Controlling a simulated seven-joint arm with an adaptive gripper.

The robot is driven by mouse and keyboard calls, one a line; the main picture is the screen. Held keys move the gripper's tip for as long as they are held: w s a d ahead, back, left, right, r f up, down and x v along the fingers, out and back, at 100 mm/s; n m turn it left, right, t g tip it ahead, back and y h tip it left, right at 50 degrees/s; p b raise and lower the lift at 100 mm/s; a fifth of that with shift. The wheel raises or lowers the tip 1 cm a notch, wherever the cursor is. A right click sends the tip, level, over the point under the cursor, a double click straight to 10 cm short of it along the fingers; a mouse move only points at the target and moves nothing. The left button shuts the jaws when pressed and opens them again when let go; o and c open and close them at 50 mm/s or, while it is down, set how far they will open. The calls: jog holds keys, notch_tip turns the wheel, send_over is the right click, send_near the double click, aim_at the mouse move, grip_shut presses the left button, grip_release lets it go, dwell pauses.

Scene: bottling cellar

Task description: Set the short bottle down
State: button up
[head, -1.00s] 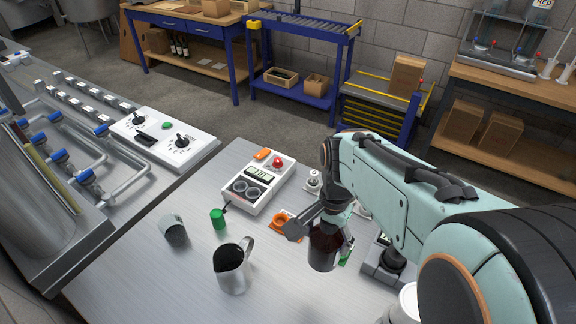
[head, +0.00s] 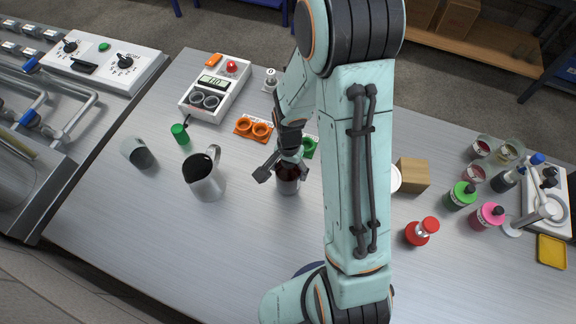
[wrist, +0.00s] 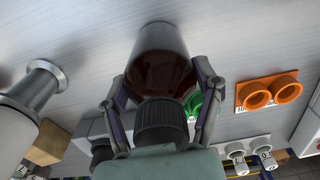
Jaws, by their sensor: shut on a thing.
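The short bottle (head: 287,182), dark brown with a black ribbed cap (wrist: 162,122), is between the fingers of my gripper (head: 283,168). In the wrist view the fingers close on both sides of the bottle (wrist: 160,68). It is upright or nearly so over the bare middle of the metal table (head: 260,235). I cannot tell whether its base touches the table. My arm hides part of the table to the right of it.
A metal jug (head: 205,183) and a grey cup (head: 137,153) stand left. An orange double-ring holder (head: 252,129) and a green ring (head: 309,147) lie behind. The front of the table is mostly clear.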

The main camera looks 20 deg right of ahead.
jog(key=shift+f, duration=0.2)
jog(key=o, duration=1.2)
jog(key=shift+r, duration=0.1)
jog(key=shift+n, duration=0.3)
jog(key=r, duration=0.8)
jog(key=s+r, duration=0.1)
jog(key=r, duration=0.4)
jog(key=shift+a, duration=0.25)
jog(key=s+a+r+n, duration=0.1)
jog(key=s+r+n, duration=0.1)
jog(key=s, duration=0.3)
jog(key=s+a+r+n, duration=0.2)
jog(key=s+n, duration=0.2)
jog(key=s+a+r+n, duration=0.2)
jog(key=s+n, duration=0.1)
jog(key=s, duration=0.2)
jog(key=shift+s+a+n+y, duration=0.2)
jog(key=shift+s+n+y, duration=0.1)
jog(key=shift+s+y, duration=0.1)
